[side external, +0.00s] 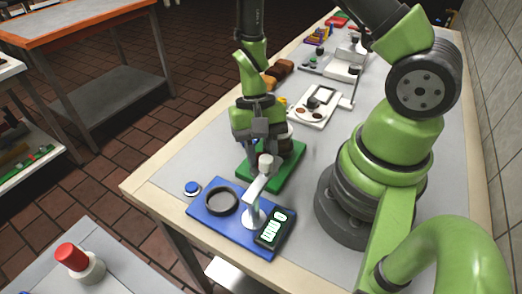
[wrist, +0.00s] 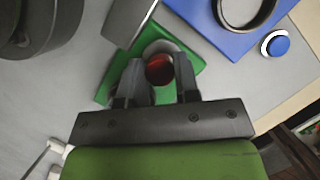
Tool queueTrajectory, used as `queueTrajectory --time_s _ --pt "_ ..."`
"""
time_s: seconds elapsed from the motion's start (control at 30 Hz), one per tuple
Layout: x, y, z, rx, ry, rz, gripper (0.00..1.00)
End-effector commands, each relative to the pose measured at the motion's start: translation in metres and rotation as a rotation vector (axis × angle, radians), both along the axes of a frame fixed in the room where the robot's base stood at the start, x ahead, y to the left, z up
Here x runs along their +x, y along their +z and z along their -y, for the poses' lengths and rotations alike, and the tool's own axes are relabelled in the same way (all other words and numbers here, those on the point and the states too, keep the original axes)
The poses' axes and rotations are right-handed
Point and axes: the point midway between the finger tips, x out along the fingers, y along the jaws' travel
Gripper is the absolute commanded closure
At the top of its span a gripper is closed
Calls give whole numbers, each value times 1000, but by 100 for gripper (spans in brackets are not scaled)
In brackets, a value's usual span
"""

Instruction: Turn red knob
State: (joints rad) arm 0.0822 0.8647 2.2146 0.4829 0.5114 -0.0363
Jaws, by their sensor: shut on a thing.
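The red knob (wrist: 160,70) shows in the wrist view between the two fingers of my gripper (wrist: 158,82), which is shut on it. It sits over a pale round part on a green base (wrist: 190,60). In the side external view my gripper (side external: 262,140) points down over the green base (side external: 290,172). The red knob itself is hidden there behind the fingers and a white post.
A blue board (side external: 205,213) with a black ring (side external: 221,200), a white post (side external: 253,205) and a digital display (side external: 274,228) stands right beside the green base. A blue button (side external: 192,188) lies near the table edge. White devices (side external: 318,107) stand farther back.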

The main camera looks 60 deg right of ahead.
Motion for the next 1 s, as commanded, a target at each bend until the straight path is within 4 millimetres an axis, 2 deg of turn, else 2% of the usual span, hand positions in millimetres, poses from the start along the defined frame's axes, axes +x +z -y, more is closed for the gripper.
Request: queueTrajectory --time_s 0.23,0.27,0.3,0.67,0.83,1.0 --pt "0 1 0 2 -4 -1 94" --pt "0 1 0 2 -4 -1 68" --pt "0 1 0 2 -4 -1 61" --pt "2 4 1 2 -2 3 61" --pt "8 25 7 0 -3 7 61" --pt "18 58 17 0 -5 9 61"
